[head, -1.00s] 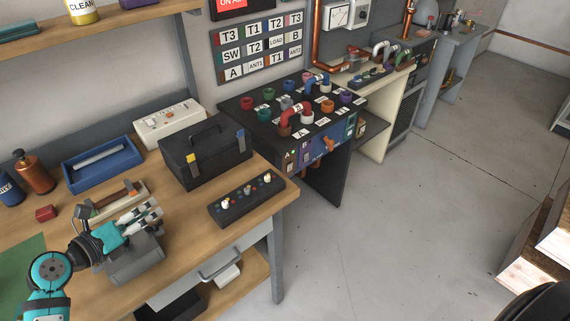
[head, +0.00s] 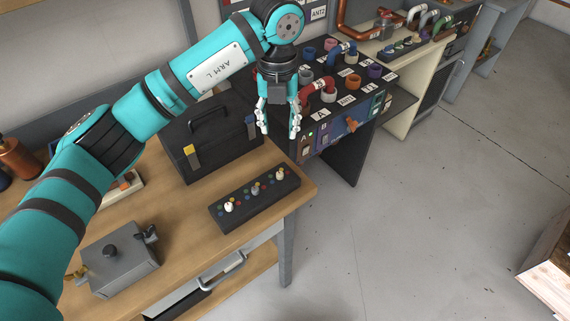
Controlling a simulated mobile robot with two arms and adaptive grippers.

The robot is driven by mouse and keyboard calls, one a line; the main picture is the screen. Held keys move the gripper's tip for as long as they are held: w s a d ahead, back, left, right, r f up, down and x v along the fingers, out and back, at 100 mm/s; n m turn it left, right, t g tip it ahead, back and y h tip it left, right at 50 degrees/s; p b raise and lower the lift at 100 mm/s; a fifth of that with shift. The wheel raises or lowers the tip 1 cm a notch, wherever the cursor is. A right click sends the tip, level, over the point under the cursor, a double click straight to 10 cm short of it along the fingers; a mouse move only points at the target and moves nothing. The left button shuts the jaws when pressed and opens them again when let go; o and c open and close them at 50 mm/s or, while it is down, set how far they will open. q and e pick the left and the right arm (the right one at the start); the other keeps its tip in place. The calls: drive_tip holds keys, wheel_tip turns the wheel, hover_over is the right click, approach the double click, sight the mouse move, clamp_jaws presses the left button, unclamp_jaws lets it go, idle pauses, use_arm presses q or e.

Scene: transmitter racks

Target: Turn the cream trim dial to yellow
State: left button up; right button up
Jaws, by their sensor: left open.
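A black dial box (head: 238,219) lies on the wooden bench near its right front corner. Three knobs stand in a row on it, each with small coloured dots around it: a white one (head: 229,207) at left, a grey one (head: 255,190) in the middle and a cream one (head: 280,174) at right. I cannot read which dot each knob points to. My left gripper (head: 279,135) is open and empty, fingers pointing down. In the picture it is above the cream knob, apart from it. My right gripper is not in view.
A black toolbox (head: 210,150) with yellow and blue latches stands behind the dial box. A grey metal box (head: 122,262) is at the bench's left. A black console (head: 345,105) with coloured pipe connectors stands beyond the bench.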

sight(280, 173)
use_arm(q)
wheel_tip(280, 173, down, 15)
drive_tip(key=p, duration=0.4)
drive_tip(key=shift+s+r, duration=0.1)
drive_tip(key=shift+r, duration=0.05)
drive_tip(key=shift+f, duration=0.65)
drive_tip(key=shift+c, duration=0.8)
clamp_jaws()
